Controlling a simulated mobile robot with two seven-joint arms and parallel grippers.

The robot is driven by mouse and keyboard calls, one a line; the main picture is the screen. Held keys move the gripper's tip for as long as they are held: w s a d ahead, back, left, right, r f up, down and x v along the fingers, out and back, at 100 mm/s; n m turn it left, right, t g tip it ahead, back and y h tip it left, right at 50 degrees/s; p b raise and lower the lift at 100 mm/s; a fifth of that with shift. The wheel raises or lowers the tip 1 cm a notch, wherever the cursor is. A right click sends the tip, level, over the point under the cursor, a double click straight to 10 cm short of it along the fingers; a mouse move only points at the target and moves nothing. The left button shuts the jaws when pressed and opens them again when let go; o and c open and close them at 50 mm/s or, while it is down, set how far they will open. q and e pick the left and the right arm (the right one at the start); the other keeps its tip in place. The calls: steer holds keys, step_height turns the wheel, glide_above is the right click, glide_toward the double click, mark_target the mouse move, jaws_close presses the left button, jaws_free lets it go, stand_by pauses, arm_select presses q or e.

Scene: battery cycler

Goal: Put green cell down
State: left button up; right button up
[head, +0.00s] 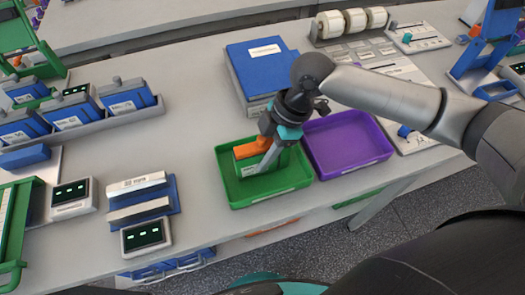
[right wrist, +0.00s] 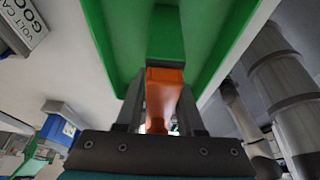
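The green cell (head: 246,166) has an orange top and a pale label on its side. It is inside the green tray (head: 236,202), within its walls; whether it rests on the floor is not clear. My right gripper (head: 262,152) reaches down into this tray with a finger against the cell. In the right wrist view the cell's green body (right wrist: 166,34) extends beyond the fingertips. Its orange part lies between the two fingers (right wrist: 165,95), which appear shut on it. The fingers and orange top hide part of the cell. My left gripper is not in view.
A purple tray (head: 348,168) stands right beside the green tray. A blue box (head: 262,70) is behind it. Blue cells (head: 67,112) stand in a rack at left, and small display units (head: 146,236) are near the front edge. Bare table lies left of the green tray.

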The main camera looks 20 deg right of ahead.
steer(key=o, duration=0.4)
steer(key=shift+r, duration=0.1)
steer(key=p+v, duration=0.2)
steer(key=v, duration=1)
steer(key=shift+r, duration=0.1)
